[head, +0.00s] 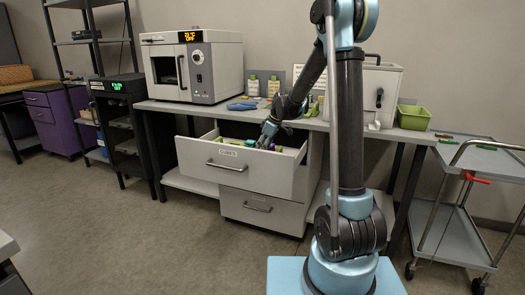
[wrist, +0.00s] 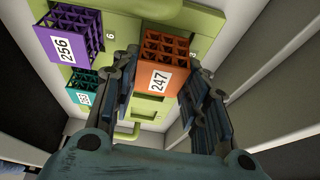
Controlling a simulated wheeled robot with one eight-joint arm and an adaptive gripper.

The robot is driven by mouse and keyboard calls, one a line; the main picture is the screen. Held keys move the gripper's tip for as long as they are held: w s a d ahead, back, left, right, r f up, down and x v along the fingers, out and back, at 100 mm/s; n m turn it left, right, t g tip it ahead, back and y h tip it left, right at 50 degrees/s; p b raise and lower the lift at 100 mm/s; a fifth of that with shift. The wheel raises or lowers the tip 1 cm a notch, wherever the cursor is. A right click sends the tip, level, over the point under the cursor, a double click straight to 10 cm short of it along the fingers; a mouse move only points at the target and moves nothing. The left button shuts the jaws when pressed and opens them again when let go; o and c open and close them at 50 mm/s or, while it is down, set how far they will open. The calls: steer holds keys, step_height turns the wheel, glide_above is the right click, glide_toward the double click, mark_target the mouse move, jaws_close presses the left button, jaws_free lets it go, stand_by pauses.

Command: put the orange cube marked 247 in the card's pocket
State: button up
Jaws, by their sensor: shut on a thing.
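The orange lattice cube marked 247 (wrist: 163,68) is between the fingers of my gripper (wrist: 163,80), which is shut on it. In the head view my gripper (head: 267,136) reaches down into the open drawer (head: 240,172) labelled CUBES, and the orange cube cannot be made out there. In the wrist view the cube shows over a green insert (wrist: 120,25); I cannot tell whether it touches it. Two small upright cards, a left one (head: 253,86) and a right one (head: 273,87), stand on the bench; their pockets and markings are too small to tell.
A purple cube marked 256 (wrist: 75,33) and a teal cube (wrist: 83,88) are left of the held cube. Drawer walls (wrist: 265,65) stand close at the sides. A white oven (head: 195,65), blue item (head: 242,105) and green bin (head: 413,117) are on the bench (head: 165,106).

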steer(key=shift+f, duration=0.85)
stand_by(0.7)
steer(key=o, duration=1.1)
steer(key=o, duration=0.5)
steer(key=shift+c, duration=0.2)
steer(key=shift+v, duration=2.5)
